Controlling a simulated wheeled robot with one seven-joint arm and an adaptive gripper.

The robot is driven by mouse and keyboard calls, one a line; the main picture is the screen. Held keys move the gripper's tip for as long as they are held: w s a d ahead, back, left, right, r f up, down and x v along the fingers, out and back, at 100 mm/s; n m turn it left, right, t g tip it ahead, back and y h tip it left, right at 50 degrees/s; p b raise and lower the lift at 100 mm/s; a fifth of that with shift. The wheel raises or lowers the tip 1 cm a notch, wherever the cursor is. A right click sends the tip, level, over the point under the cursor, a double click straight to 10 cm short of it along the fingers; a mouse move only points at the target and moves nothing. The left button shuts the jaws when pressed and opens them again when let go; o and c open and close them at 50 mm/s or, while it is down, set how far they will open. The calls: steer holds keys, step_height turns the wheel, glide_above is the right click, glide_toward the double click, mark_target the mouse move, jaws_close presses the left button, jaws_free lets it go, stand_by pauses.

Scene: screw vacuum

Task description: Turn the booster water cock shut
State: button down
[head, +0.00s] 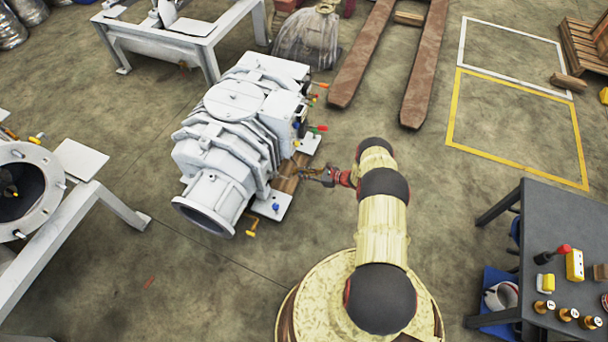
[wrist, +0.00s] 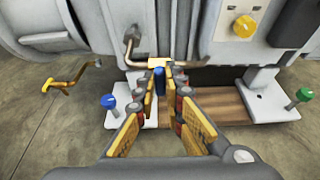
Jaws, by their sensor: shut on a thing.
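A white vacuum pump machine (head: 235,125) stands on the floor left of my arm. My gripper (head: 316,174) reaches to its near side, low down. In the wrist view my gripper (wrist: 160,78) is shut on a small blue handle (wrist: 159,76), which stands upright between the yellow fingertips. A bent metal pipe (wrist: 131,45) runs down just behind it. I take the blue handle to be the booster water cock, but no label is legible. Its lower part and stem are hidden by the fingers.
A blue knob (wrist: 108,101) sits left of the fingers and a green knob (wrist: 304,95) right. A yellow knob (wrist: 244,26) is above right, and a yellow crank lever (wrist: 65,80) sticks out far left. A dark table (head: 550,240) stands at right.

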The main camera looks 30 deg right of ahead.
stand_by(0.3)
steer(key=c, duration=2)
jaws_free()
steer(key=shift+o, duration=0.6)
steer(key=v, duration=1.2)
steer(key=shift+r, duration=0.1)
